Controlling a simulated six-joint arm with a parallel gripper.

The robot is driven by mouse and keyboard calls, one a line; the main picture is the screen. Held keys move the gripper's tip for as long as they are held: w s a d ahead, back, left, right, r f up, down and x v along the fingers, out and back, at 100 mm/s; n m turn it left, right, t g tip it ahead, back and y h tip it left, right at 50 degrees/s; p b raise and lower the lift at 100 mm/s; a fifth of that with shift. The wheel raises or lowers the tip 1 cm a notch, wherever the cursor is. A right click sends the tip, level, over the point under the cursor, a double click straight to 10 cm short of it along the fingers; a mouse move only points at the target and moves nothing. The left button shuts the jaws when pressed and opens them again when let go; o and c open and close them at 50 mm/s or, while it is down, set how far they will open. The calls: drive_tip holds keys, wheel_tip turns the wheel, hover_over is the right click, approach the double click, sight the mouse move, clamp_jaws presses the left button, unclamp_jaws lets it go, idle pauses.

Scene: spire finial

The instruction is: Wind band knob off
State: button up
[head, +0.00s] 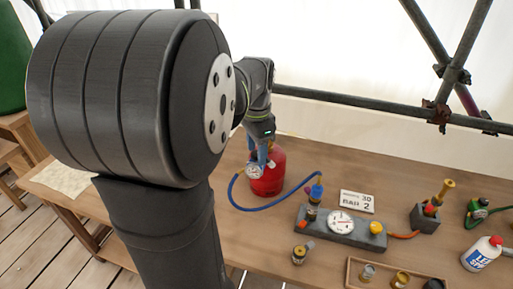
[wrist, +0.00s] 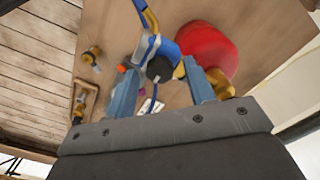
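A red gas cylinder (head: 270,178) stands on the bench, and it also shows in the wrist view (wrist: 212,48). At its top is a fitting with a white-faced gauge (head: 254,172) and a blue hose (head: 262,209). In the wrist view a dark round knob (wrist: 158,69) with blue and brass-coloured parts around it lies between the two blue fingers of my gripper (wrist: 160,75). The fingers look apart, with gaps beside the knob; contact cannot be made out. In the head view my gripper (head: 262,150) is above the cylinder, partly hidden by my wrist.
Right of the cylinder is a grey block (head: 326,232) with a dial, a blue-topped valve (head: 316,190) and a yellow knob (head: 377,228). A sign (head: 357,201), brass torch (head: 440,195), white bottle (head: 483,254) and wooden tray (head: 352,272) stand nearby. Scaffold poles (head: 360,100) run behind.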

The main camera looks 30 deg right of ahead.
sight(256, 152)
wheel_tip(256, 152, up, 17)
drive_tip(key=shift+r, duration=0.2)
idle(0.4)
idle(0.3)
wheel_tip(256, 152, down, 18)
drive_tip(key=shift+r, duration=0.25)
idle(0.3)
